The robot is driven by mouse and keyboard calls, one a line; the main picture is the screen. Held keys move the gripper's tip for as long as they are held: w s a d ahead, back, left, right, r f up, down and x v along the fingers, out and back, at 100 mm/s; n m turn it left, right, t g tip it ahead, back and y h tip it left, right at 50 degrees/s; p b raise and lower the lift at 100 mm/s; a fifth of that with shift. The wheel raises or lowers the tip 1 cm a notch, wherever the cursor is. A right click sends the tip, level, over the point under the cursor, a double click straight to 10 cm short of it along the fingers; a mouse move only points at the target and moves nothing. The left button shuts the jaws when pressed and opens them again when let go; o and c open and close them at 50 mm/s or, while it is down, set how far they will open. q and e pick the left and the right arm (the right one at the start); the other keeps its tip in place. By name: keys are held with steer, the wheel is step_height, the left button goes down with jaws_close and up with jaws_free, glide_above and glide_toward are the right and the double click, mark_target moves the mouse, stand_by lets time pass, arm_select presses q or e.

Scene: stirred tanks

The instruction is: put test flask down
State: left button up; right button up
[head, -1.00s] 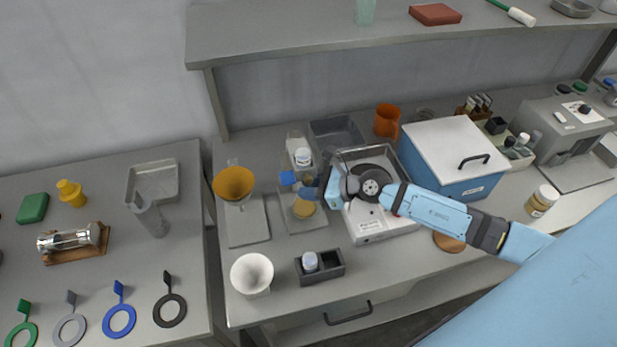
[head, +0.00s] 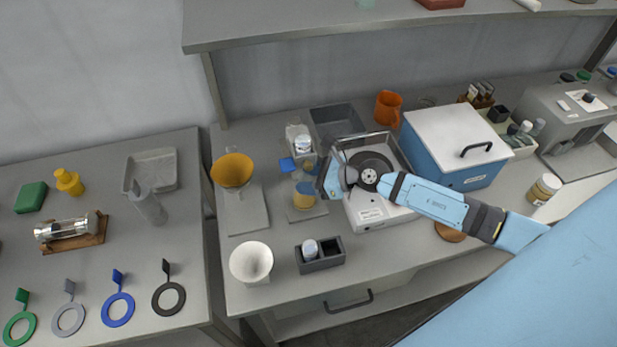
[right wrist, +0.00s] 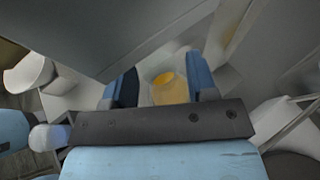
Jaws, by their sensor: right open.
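The test flask (head: 305,194) is clear with amber liquid low inside. It stands on a small grey plate (head: 308,214) on the bench, partly hidden by my right gripper (head: 297,175). The right gripper is open, with its blue fingers around the upper part of the flask. In the right wrist view the amber flask (right wrist: 169,89) shows between the two spread fingers (right wrist: 163,85); whether either finger touches it I cannot tell. My left gripper is not in view.
An amber funnel on a stand (head: 233,171) is close on the left. A white-capped bottle (head: 302,145) stands just behind. A centrifuge-like device (head: 379,211) lies under my right arm.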

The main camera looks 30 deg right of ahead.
steer(key=shift+r, duration=0.15)
steer(key=b+v, duration=0.2)
steer(key=v, duration=1)
steer(key=shift+w, duration=0.1)
